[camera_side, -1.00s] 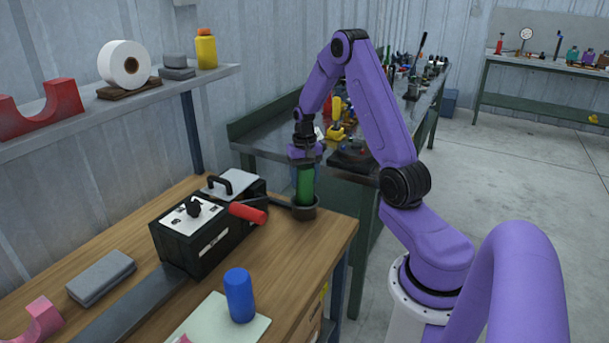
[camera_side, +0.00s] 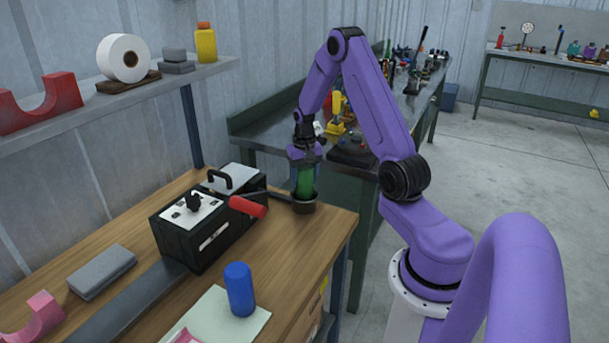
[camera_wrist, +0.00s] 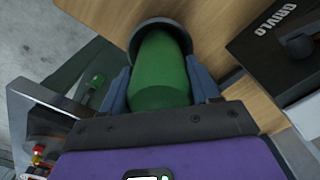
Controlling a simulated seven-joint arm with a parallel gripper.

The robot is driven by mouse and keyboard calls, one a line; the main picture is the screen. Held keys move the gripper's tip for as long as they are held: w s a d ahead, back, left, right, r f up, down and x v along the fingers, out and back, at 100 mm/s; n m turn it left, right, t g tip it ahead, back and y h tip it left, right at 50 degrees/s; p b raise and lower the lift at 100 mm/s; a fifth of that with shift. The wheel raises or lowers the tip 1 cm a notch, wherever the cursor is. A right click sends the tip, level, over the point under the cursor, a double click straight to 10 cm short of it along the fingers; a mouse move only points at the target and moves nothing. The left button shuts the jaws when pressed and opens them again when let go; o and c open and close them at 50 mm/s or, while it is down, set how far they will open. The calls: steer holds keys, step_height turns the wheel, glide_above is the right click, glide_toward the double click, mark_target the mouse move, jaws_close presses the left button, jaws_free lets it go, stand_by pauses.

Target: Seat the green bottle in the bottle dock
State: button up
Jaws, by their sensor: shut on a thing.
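The green bottle (camera_side: 304,184) stands about upright at the right back part of the wooden bench. My gripper (camera_side: 304,178) is shut on it from above, with one finger on each side in the wrist view (camera_wrist: 161,86). The bottle dock (camera_side: 305,206) is a dark round cup under the bottle. In the wrist view the dock's dark rim (camera_wrist: 160,22) curves around the bottle's far end. The bottle's lower end is hidden inside the rim, and I cannot tell whether it touches the bottom.
A black box (camera_side: 205,232) with a red-handled lever (camera_side: 247,206) stands close left of the dock. A blue cylinder (camera_side: 239,289) stands on a pale sheet in front. A grey block (camera_side: 102,272) lies to the left. A metal bench (camera_side: 262,140) stands behind.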

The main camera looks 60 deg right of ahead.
steer(key=shift+f, duration=0.8)
steer(key=o, duration=1.3)
step_height(320, 180, up, 17)
steer(key=shift+r, duration=0.2)
